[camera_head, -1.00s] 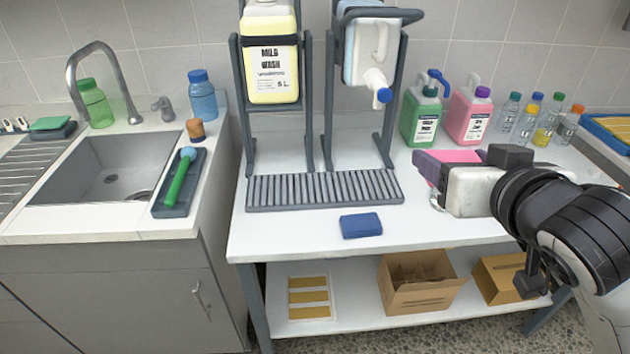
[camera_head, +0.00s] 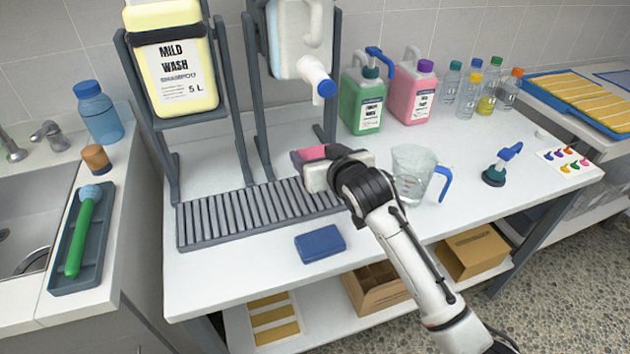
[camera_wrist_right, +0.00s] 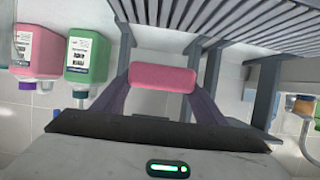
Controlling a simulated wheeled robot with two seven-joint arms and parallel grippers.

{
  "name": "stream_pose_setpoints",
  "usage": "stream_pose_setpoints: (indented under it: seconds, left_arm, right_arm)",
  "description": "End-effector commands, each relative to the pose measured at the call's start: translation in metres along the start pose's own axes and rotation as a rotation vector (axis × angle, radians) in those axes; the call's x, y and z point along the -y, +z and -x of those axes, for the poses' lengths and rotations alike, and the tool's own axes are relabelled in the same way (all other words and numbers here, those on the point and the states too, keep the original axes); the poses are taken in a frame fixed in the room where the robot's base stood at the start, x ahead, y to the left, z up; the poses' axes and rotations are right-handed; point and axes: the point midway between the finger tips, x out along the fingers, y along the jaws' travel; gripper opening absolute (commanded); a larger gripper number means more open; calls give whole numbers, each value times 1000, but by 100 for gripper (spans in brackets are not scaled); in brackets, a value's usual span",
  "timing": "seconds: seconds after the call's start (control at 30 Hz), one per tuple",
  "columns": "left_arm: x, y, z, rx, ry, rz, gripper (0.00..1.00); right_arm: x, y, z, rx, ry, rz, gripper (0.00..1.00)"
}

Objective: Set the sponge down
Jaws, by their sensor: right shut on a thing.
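A pink sponge (camera_wrist_right: 163,77) is held between the two fingers of my right gripper in the right wrist view. In the head view my right gripper (camera_head: 308,158) hangs over the white table (camera_head: 400,243), by the right part of the slatted drain grate (camera_head: 250,215). The pink sponge (camera_head: 313,152) shows only in part there, at the fingertips. A blue sponge (camera_head: 320,243) lies on the table in front of the grate. My left gripper is not in view.
Bottle stands rise behind the grate, holding a yellow jug (camera_head: 172,60) and a white jug (camera_head: 300,40). A clear measuring jug (camera_head: 411,172) stands right of my right gripper. Green (camera_head: 362,103) and pink (camera_head: 413,90) jugs stand behind.

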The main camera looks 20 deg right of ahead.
Motion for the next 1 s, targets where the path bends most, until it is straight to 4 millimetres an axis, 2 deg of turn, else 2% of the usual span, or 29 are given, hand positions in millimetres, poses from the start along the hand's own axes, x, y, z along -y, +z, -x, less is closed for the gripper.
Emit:
stream_pose_setpoints:
  seconds: [0.03, 0.1, 0.27, 0.5, 0.97, 1.0]
  left_arm:
    - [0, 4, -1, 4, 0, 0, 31]
    - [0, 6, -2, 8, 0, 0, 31]
    - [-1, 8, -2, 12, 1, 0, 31]
    - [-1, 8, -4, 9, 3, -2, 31]
    - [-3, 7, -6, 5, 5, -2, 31]
    - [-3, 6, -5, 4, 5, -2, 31]
  right_arm:
    - [0, 12, -5, 4, 1, 1, 45]
    - [-1, 23, -9, 4, 1, 1, 45]
    - [0, 36, -15, 0, 1, 0, 45]
    - [0, 66, -27, 2, 1, 0, 45]
    - [0, 73, -30, 0, 0, -1, 45]
    - [0, 72, -30, 0, 0, 0, 70]
